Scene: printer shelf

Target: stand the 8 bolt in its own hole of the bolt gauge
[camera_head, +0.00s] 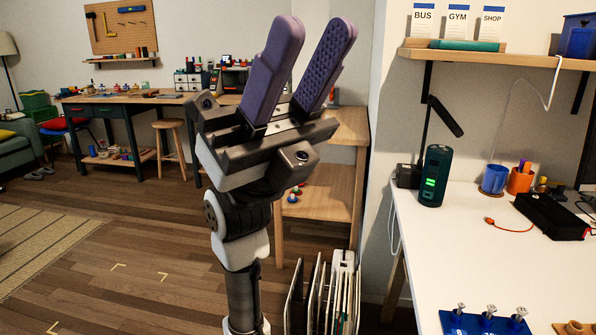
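A blue block (475,325) sits at the bottom edge of the view on the white desk, cut off by the frame. Three silver bolts (490,313) stand upright in it; their sizes cannot be read, so I cannot tell which is the 8 bolt. A tan piece (574,328) with a raised knob lies to its right, mostly cut off.
The white desk (440,260) carries a dark green cylinder (435,176), a black case (552,215), a red-tipped cable (505,227) and blue and orange cups (495,179). A wooden shelf (500,57) overhangs it. Upright boards (322,295) stand below, left of the desk.

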